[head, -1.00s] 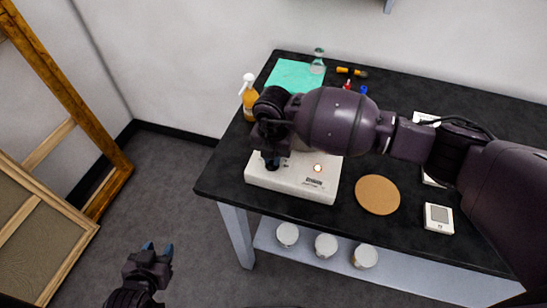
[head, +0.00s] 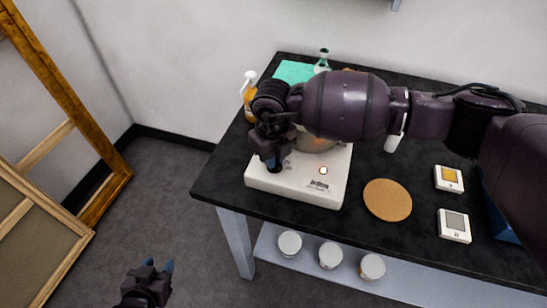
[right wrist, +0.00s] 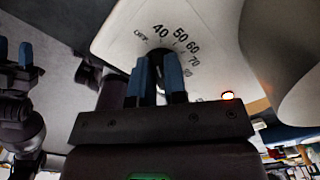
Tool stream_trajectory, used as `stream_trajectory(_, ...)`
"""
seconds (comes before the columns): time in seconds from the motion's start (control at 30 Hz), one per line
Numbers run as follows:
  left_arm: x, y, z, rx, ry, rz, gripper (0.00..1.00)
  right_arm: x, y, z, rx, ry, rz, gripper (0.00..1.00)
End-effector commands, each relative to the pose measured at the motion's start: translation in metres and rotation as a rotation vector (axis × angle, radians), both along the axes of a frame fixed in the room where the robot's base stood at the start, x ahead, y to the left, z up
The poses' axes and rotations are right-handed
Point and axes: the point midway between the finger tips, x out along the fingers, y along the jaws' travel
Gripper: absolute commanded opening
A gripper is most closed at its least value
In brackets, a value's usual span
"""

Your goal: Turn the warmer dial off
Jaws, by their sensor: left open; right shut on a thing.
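The warmer (head: 318,190) is a white box at the table's front left corner, with a small lit lamp (head: 323,170) on its front. A rounded metallic vessel (head: 318,143) stands on it, partly behind my arm. In the right wrist view the warmer's face (right wrist: 125,30) carries a printed scale with 40, 50, 60 and 70, and its lamp (right wrist: 227,95) glows orange. My right gripper (head: 274,163) is shut on the dark dial (right wrist: 158,56), which its blue fingers mostly hide; the dial's setting is unclear. My left gripper (head: 158,266) is open and empty, low over the floor.
On the black table (head: 330,225) are a round cork mat (head: 387,200), two small white devices (head: 454,225), a spray bottle (head: 249,97) and a teal sheet (head: 294,71). White jars (head: 331,255) stand on the lower shelf. Wooden frames (head: 70,90) lean at left.

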Motion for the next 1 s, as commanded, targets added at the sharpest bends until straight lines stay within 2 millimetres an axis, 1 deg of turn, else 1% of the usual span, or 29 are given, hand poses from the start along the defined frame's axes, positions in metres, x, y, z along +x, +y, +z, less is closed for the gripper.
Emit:
stream_trajectory(0.03, -0.003, 0.000, -0.006, 0.000, 0.007, 0.001, 0.43, 0.000, 0.000, -0.002, 0.000, 0.000, 0.041, 0.00)
stream_trajectory(0.1, -0.004, 0.000, -0.010, 0.000, 0.013, 0.001, 0.43, 0.000, 0.001, -0.002, 0.001, 0.000, 0.098, 0.00)
stream_trajectory(0.4, -0.006, 0.000, -0.019, 0.000, 0.021, 0.001, 0.43, -0.001, 0.001, -0.001, 0.000, -0.001, 0.282, 0.00)
stream_trajectory(0.7, -0.003, 0.000, -0.020, 0.000, 0.017, -0.001, 0.43, -0.002, 0.002, 0.000, 0.000, 0.000, 0.360, 0.00)
stream_trajectory(1.0, -0.001, 0.000, -0.019, 0.001, 0.012, -0.003, 0.43, -0.002, 0.002, 0.001, 0.001, -0.001, 0.371, 0.00)
